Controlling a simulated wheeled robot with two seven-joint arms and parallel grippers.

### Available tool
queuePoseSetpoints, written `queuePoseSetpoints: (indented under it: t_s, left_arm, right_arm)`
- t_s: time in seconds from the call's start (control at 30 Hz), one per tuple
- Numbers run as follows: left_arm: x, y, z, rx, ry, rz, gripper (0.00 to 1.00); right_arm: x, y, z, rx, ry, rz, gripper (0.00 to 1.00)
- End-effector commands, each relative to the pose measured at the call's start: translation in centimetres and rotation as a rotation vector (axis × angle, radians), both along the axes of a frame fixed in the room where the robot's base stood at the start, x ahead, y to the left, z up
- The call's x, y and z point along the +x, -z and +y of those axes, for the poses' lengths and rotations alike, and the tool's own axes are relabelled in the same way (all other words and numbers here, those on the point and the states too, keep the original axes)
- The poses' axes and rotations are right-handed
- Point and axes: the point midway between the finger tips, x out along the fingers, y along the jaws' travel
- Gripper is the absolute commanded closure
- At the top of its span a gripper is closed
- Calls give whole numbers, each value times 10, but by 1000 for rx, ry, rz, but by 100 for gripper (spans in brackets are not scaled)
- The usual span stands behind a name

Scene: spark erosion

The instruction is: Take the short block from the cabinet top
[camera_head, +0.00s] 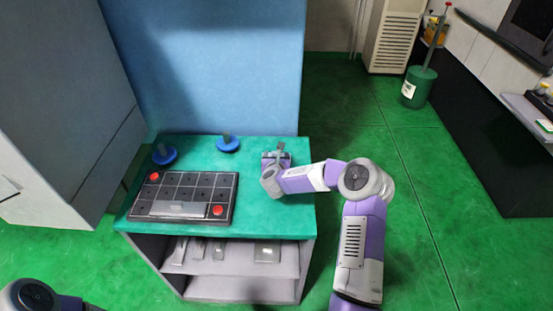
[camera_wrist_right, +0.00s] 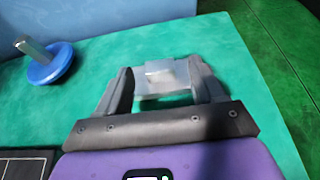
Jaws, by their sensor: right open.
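A short grey block (camera_wrist_right: 160,72) is on the green cabinet top (camera_head: 255,205), near its back right corner. In the wrist view it lies between the two fingertips of my right gripper (camera_wrist_right: 162,80), with a gap showing to the left finger. In the head view my right gripper (camera_head: 277,157) is low over the cabinet top, with its jaws open. The block is largely hidden there by the gripper. Whether the right finger touches the block I cannot tell. Of my left arm only a link shows at the bottom left; its gripper is out of view.
Two blue round bases with upright grey pieces stand at the back, one left (camera_head: 165,156) and one nearer the middle (camera_head: 228,144). A dark gridded tray (camera_head: 184,197) with red knobs lies front left. A blue panel (camera_head: 205,65) rises behind. Metal pieces lie on the shelf below.

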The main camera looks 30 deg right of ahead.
Motion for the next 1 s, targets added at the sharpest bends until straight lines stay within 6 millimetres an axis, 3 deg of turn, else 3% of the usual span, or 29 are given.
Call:
queuePoseSetpoints:
  t_s: [0.37, 0.8, 1.0]
  left_arm:
    - [0, 1, 0, 0, 0, 0, 57]
    - [0, 1, 0, 0, 0, 0, 57]
    - [0, 1, 0, 0, 0, 0, 57]
  right_arm:
    - [8, 4, -5, 0, -1, 0, 32]
    - [8, 4, -4, 0, -1, 0, 99]
    - [8, 3, -4, -1, -1, -2, 100]
